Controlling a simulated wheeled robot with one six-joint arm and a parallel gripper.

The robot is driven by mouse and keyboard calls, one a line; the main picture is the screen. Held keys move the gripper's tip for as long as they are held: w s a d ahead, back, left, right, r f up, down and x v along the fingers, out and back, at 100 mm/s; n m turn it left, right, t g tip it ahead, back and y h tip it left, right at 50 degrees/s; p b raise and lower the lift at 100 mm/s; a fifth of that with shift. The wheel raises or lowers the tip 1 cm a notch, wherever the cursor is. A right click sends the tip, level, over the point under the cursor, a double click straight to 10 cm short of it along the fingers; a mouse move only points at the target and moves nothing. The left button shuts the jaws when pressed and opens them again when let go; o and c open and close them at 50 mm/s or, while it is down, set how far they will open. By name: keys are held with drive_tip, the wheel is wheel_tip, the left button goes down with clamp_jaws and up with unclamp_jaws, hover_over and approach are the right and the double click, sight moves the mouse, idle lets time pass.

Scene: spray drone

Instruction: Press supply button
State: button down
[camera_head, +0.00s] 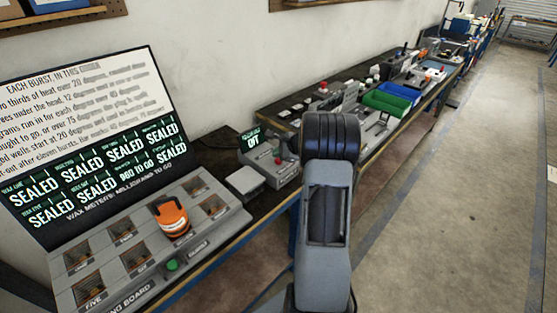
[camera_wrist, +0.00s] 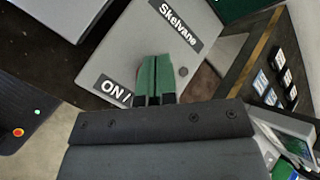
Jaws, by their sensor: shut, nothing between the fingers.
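My gripper (camera_wrist: 155,75) is shut and empty in the wrist view, its green fingertips together over a pale grey box (camera_wrist: 150,45) labelled "Skelvane". Part of an "ON/" label shows left of the fingers; the rest is hidden behind them. I cannot tell if the fingertips touch the box. In the head view, a grey unit (camera_head: 285,180) with a display reading "OFF" and a small red knob stands on the bench, partly behind my arm. No button is clearly labelled as supply.
A grey board (camera_head: 110,285) with several compartments, an orange object (camera_head: 172,219) and a green button (camera_head: 172,265) is at the left. A sealed-status screen (camera_head: 90,140) stands behind it. Green (camera_head: 387,103) and blue (camera_head: 402,89) bins lie farther along the bench. The right floor is clear.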

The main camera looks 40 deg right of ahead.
sight(278, 160)
drive_tip(key=shift+f+b, duration=0.55)
drive_tip(key=shift+f, duration=0.05)
idle(0.4)
drive_tip(key=shift+r, duration=0.2)
drive_tip(key=shift+r+p, duration=0.65)
drive_tip(key=shift+r, duration=0.2)
wheel_tip(278, 160, up, 6)
drive_tip(key=p, duration=0.4)
idle(0.7)
